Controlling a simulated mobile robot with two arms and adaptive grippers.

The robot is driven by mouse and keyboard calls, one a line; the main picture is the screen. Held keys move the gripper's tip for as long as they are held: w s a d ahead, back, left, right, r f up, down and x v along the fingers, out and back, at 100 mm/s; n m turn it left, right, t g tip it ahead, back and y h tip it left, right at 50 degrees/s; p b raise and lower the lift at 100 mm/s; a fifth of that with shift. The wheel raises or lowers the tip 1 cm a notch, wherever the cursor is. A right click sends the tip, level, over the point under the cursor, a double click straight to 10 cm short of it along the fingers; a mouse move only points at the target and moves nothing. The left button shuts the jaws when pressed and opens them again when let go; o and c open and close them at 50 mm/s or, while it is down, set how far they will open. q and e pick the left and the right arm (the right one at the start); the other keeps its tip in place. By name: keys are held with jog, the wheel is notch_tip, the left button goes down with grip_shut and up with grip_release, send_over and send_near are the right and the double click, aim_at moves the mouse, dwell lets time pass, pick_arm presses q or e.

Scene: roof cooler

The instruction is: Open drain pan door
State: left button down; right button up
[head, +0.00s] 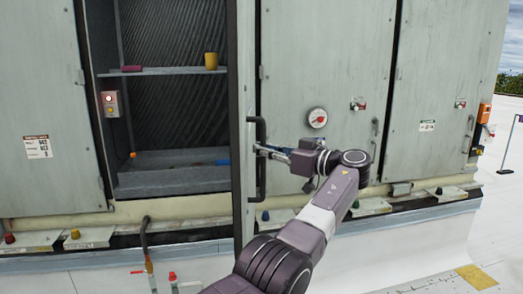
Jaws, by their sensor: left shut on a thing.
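The drain pan door (243,95) shows as a narrow upright grey strip, seen nearly edge-on, at the right side of an open bay. Its long black vertical handle (262,187) is on the side facing right. My left gripper (261,150) reaches in from the right and is shut on the handle around its middle; the fingertips are small and partly hidden. Inside the bay, the grey drain pan (165,180) lies at the bottom. A blue item (222,162) and an orange item (133,155) are at the pan. My right gripper is not in view.
Closed grey cabinet doors (50,100) flank the bay. A shelf (165,72) holds a yellow cup (211,61) and a dark red item (132,69). A switch box (110,104) is at the bay's left edge.

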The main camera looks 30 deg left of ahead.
pick_arm(q)
jog(key=c, duration=2.2)
grip_release()
jog(key=shift+s+d+f, duration=0.1)
jog(key=shift+f, duration=0.25)
jog(key=shift+o, duration=1.1)
jog(key=shift+s+r, duration=0.1)
jog(key=shift+r, duration=0.2)
jog(key=d, duration=0.7)
jog(key=shift+s+d, duration=0.3)
jog(key=shift+s, duration=0.1)
